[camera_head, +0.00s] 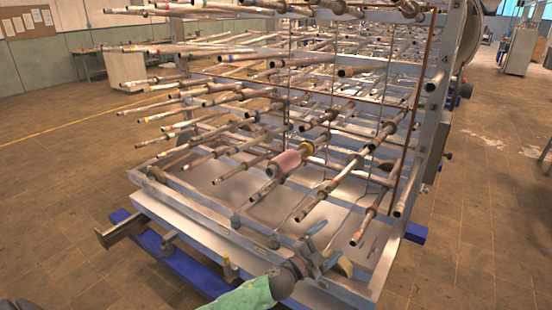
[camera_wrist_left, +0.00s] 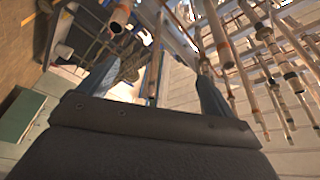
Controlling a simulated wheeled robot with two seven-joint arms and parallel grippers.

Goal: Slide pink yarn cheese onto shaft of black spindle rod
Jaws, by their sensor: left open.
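A pink yarn cheese (camera_head: 287,162) sits around one of the slanted rods near the middle of the rack in the head view, with a yellowish piece just behind it. The rod's front end (camera_head: 262,189) sticks out toward me below it. I cannot tell which rod is the black spindle rod. My left gripper (camera_head: 318,238) is in front of the rack's lower edge, below and right of the pink cheese and apart from it. Its two blue-grey fingers stand wide apart in the left wrist view (camera_wrist_left: 153,88), with nothing held between them. My right gripper is not in view.
A metal rack (camera_head: 195,208) holds many rods pointing toward me; several lie close above and right of my left gripper. A blue base beam (camera_head: 180,262) runs along its lower left. Open brown floor (camera_head: 60,215) lies left. A green box (camera_wrist_left: 20,115) shows in the wrist view.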

